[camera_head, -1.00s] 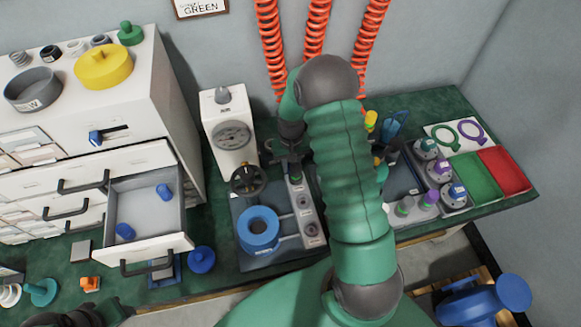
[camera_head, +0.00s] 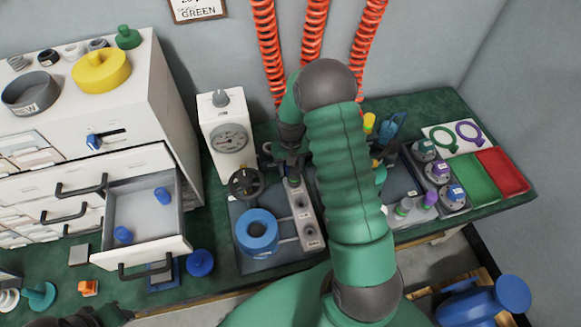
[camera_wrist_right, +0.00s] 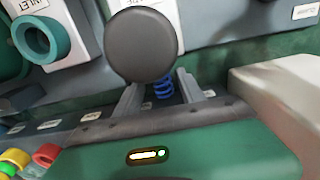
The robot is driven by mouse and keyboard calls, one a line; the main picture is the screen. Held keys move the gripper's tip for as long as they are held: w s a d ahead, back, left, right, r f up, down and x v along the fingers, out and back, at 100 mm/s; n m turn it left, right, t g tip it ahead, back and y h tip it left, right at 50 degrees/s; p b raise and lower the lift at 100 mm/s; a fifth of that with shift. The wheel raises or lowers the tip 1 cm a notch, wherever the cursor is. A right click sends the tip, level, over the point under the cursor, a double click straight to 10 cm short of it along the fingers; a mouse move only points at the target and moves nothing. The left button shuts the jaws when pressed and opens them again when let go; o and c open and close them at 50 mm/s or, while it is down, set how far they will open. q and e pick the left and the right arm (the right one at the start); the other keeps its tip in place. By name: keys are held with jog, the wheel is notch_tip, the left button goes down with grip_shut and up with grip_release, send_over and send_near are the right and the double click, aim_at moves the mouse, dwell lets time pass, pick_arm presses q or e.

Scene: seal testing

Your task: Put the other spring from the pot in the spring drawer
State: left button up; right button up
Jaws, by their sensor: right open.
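A blue spring (camera_wrist_right: 162,87) shows in the right wrist view between the two fingers of my right gripper (camera_wrist_right: 168,92), which is open. I cannot tell whether a finger touches it. A dark grey round thing hides part of the view above the spring. In the head view my right gripper (camera_head: 291,165) is near the bench fixture, mostly hidden by my green arm. The pot cannot be made out clearly. The open drawer (camera_head: 145,243) at the left holds two blue pieces (camera_head: 162,194). A dark part, perhaps of my left arm, shows at the bottom left edge; its fingers are not clear.
A white gauge box (camera_head: 228,140) with a handwheel stands behind a blue ring (camera_head: 257,232) and a block with several bores (camera_head: 303,212). Green (camera_head: 468,178) and red (camera_head: 503,170) trays lie at the right. A blue knob (camera_head: 200,262) is beside the drawer.

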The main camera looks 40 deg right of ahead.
jog(key=shift+a+f, duration=0.1)
jog(key=shift+a, duration=0.05)
notch_tip(320, 180, up, 11)
jog(key=p, duration=0.3)
jog(key=shift+r, duration=0.2)
jog(key=shift+o, duration=0.4)
jog(key=shift+r, duration=0.35)
notch_tip(320, 180, up, 5)
jog(key=p, duration=0.4)
notch_tip(320, 180, down, 17)
jog(key=b, duration=0.4)
jog(key=shift+r, duration=0.1)
grip_shut()
